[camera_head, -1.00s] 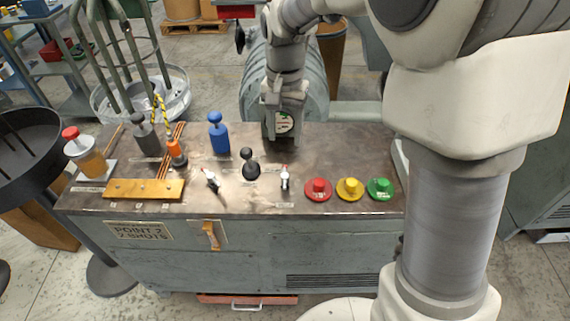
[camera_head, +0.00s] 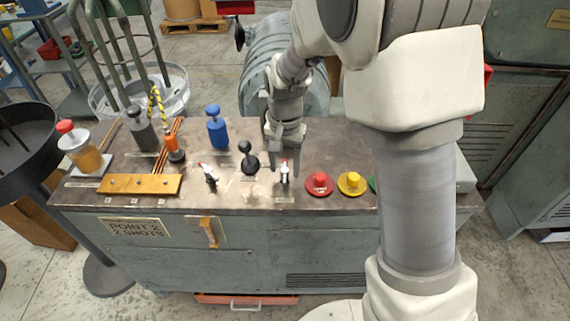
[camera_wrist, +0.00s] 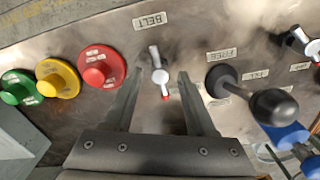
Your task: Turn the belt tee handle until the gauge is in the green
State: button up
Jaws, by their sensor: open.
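The belt tee handle (camera_wrist: 157,66) is a small pale metal handle with a red tip, beside the BELT label (camera_wrist: 150,20) in the wrist view. In the head view the handle (camera_head: 284,174) stands near the front of the bench top. My gripper (camera_wrist: 160,78) is open, with one finger on each side of the handle and visible gaps between. In the head view my gripper (camera_head: 284,160) points down just behind and above the handle. The gauge is not visible now; my arm covers the place where a dial showed earlier.
A red button (camera_head: 319,183) and a yellow button (camera_head: 352,183) lie right of the handle. A black ball-topped lever (camera_head: 250,160) stands close on its left. Another small red-tipped handle (camera_head: 208,174) and a blue plunger (camera_head: 217,128) are farther left.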

grip_shut()
jog(key=shift+n, duration=0.3)
jog(key=n+p, duration=0.1)
jog(key=n, duration=0.3)
jog(key=n+p, duration=0.2)
jog(key=n, duration=0.4)
jog(key=shift+r, duration=0.1)
jog(key=n+p, duration=0.1)
jog(key=n, duration=0.3)
jog(key=shift+a+p, duration=0.1)
jog(key=shift+p, duration=0.3)
jog(key=shift+n+p, duration=1.05)
jog(key=shift+n, duration=1.45)
grip_release()
jog(key=shift+s, duration=0.1)
